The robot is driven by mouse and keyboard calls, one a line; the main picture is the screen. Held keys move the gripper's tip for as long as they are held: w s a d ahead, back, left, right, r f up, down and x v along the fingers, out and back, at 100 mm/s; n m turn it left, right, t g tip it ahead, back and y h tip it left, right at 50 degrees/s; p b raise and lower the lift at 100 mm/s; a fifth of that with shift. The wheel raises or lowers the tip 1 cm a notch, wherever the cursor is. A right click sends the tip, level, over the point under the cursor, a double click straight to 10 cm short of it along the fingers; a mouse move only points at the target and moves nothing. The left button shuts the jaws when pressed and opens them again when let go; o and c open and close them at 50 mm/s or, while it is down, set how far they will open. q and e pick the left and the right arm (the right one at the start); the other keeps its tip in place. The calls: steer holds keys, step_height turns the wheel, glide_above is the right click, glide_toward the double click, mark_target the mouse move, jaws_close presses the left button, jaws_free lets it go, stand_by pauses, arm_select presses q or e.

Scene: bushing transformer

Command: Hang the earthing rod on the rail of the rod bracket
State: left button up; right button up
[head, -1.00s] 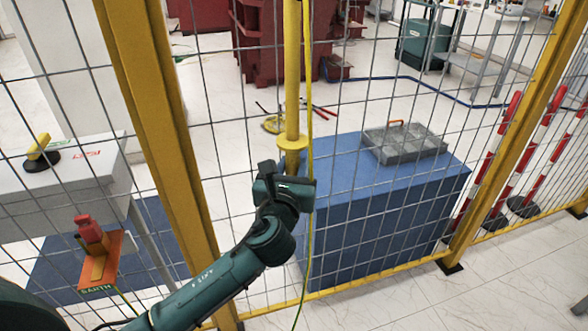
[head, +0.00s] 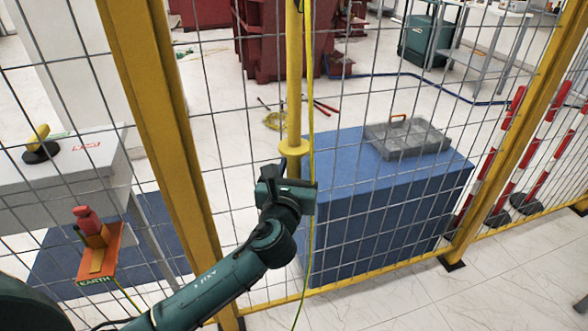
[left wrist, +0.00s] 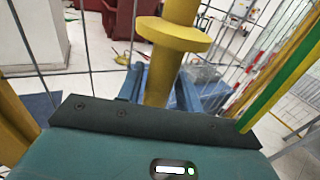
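The earthing rod (head: 293,90) is a long yellow pole with a round collar, upright in front of the mesh fence. Its top runs out of the head view. My left gripper (head: 291,178) is shut on the rod just below the collar; the left wrist view shows the rod (left wrist: 164,80) rising between the fingers (left wrist: 155,95). A yellow-green cable (head: 309,120) hangs along the rod's right side. I cannot see a rod bracket or its rail in these views. My right gripper is not in view.
A yellow-framed mesh fence (head: 165,130) stands right by my arm. Behind it are a blue block (head: 390,225) with a grey tray (head: 407,138) and red-white posts (head: 535,150). An orange EARTH plate with a red clamp (head: 95,250) is at the left.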

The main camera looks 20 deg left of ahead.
arm_select(q)
steer(key=o, duration=0.3)
steer(key=shift+f, duration=0.1)
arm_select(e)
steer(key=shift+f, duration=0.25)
arm_select(q)
steer(key=shift+f, duration=0.1)
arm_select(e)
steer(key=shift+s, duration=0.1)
arm_select(q)
steer(key=s, duration=0.4)
steer(key=s+d, duration=0.1)
steer(key=s, duration=0.8)
steer(key=shift+d+r, duration=0.2)
steer(key=shift+d, duration=0.1)
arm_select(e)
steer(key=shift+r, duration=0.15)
